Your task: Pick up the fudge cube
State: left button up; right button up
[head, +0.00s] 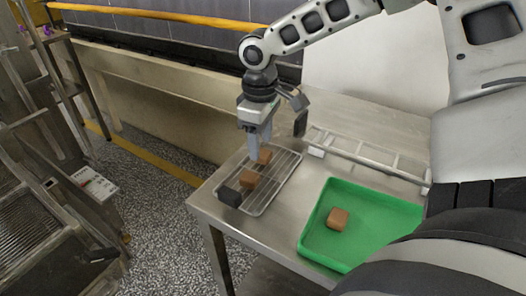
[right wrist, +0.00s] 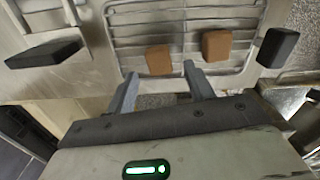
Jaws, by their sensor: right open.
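Two brown cubes sit on a wire rack (head: 279,186) in the head view, a far one (head: 264,157) and a nearer one (head: 249,178). A third brown cube (head: 338,219) lies in the green tray. Which of them is the fudge cube I cannot tell by looks. My right gripper (head: 258,151) points down at the far rack cube. In the right wrist view, its open fingers (right wrist: 160,73) point toward that cube (right wrist: 158,60), which shows between the fingertips; contact is not clear. The other rack cube (right wrist: 216,45) is to the right. My left gripper is not in view.
A dark block (head: 230,196) sits at the rack's near end. A dark slab (right wrist: 45,53) shows left of the rack in the right wrist view. The green tray (head: 390,202) and a pale ladder-like frame (head: 365,155) are on the steel table (head: 210,196).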

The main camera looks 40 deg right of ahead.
notch_tip(320, 180, down, 2)
jog(key=shift+f, duration=0.15)
jog(key=c, duration=0.9)
jog(key=shift+o, duration=0.2)
